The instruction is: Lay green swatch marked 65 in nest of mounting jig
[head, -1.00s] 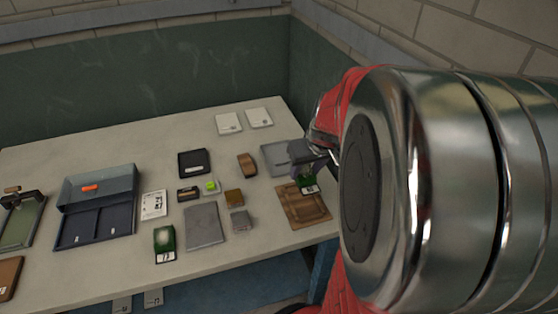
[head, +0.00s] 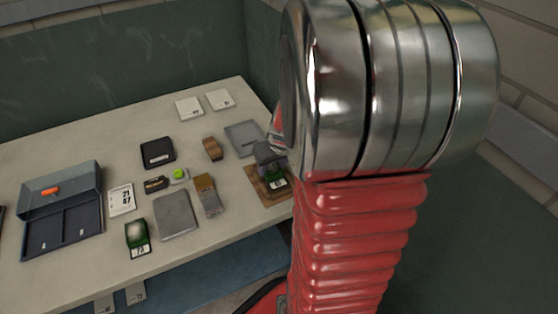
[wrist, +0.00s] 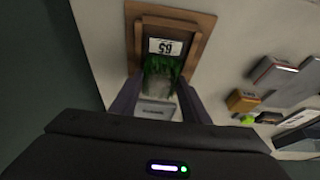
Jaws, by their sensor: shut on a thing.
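My gripper (wrist: 158,100) is shut on the green swatch (wrist: 158,66) marked 65, with one dark finger on each side of it. The white label reads upside down in the wrist view. The swatch also shows in the head view (head: 277,183), below the gripper (head: 270,163). The brown wooden mounting jig (wrist: 204,24) frames the swatch from above; in the head view the jig (head: 262,191) lies at the table's right edge. The swatch is over the nest, roughly in line with its sides. I cannot tell whether it touches the nest floor.
Another green swatch (head: 137,236) lies at the table's front. A grey plate (head: 174,215), a wood-and-grey block (head: 209,196) and a blue tray (head: 62,225) lie left of the jig. A flat grey tray (head: 240,140) lies behind it.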

